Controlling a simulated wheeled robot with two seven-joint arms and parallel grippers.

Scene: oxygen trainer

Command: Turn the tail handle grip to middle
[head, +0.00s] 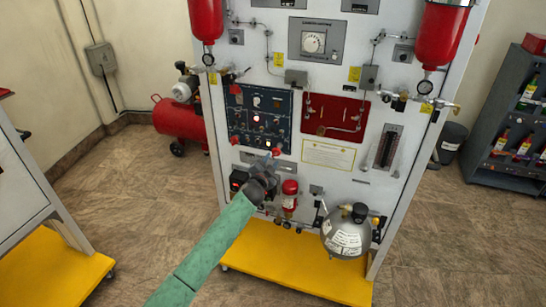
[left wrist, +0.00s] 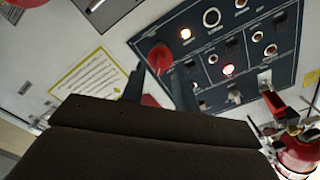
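A red handle grip (head: 276,152) sits at the lower right corner of the dark blue control panel (head: 241,119). It also shows in the left wrist view as a red knob (left wrist: 160,58), just beyond my fingertips. Other red handles are on the panel's left side, one at the top (head: 235,89) and one at the bottom (head: 234,140). I cannot tell which is the tail handle grip. My left gripper (head: 269,160) is close in front of the panel's lower right corner. Its two dark fingers (left wrist: 160,78) are apart, with nothing clearly held. My right gripper is not in view.
A small red cylinder (head: 290,194) is right of my gripper. Floor shows on both sides.

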